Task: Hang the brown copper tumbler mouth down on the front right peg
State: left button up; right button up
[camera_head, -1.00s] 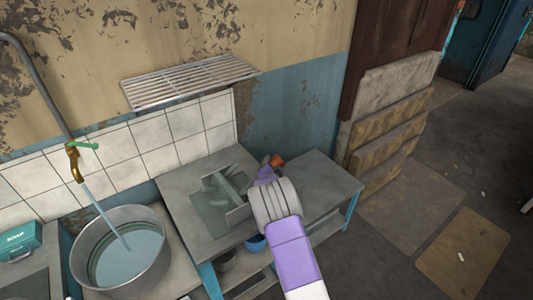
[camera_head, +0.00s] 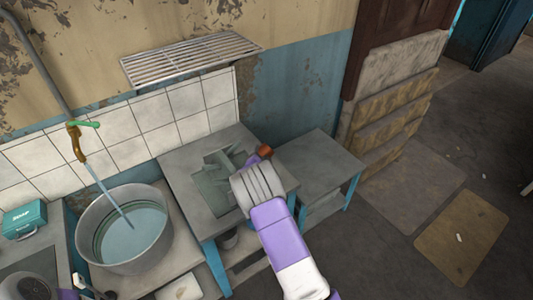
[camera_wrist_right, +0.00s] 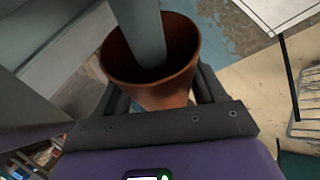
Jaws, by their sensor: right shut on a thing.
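The brown copper tumbler (camera_head: 265,150) shows as a small orange-brown patch beyond my right wrist in the head view. It is larger in the right wrist view (camera_wrist_right: 168,95), with its open mouth facing the camera's upper side. My right gripper (camera_head: 256,158) is shut on it, with dark fingers on both sides in the wrist view. A grey-green peg (camera_wrist_right: 140,28) overlaps the mouth, and its end appears inside the tumbler. The peg rack (camera_head: 212,187) stands on the grey table, partly hidden by my right wrist. My left gripper does not show clearly.
A metal tub (camera_head: 125,230) under a running tap stands left of the rack table (camera_head: 185,165). A lower side table (camera_head: 320,160) at right is bare. A slatted wall shelf (camera_head: 190,58) hangs above. A teal soap box (camera_head: 24,218) is at far left.

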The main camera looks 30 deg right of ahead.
jog(key=shift+s+a+f+b, duration=0.1)
jog(key=shift+a+f+b, duration=0.1)
jog(key=shift+a+f, duration=0.25)
jog(key=shift+s+a+f+b, duration=0.1)
jog(key=shift+a+f+b, duration=0.15)
jog(key=shift+a, duration=0.4)
jog(key=shift+w+a+f, duration=0.1)
jog(key=shift+a+f, duration=0.15)
jog(key=shift+a, duration=0.2)
jog(key=shift+a+f, duration=0.1)
jog(key=shift+a, duration=0.2)
jog(key=shift+f+b, duration=0.1)
jog(key=shift+b, duration=0.25)
jog(key=shift+d+f+b, duration=0.15)
jog(key=shift+f+b, duration=0.5)
jog(key=shift+b, duration=0.1)
jog(key=o, duration=1.1)
jog(key=shift+f, duration=0.15)
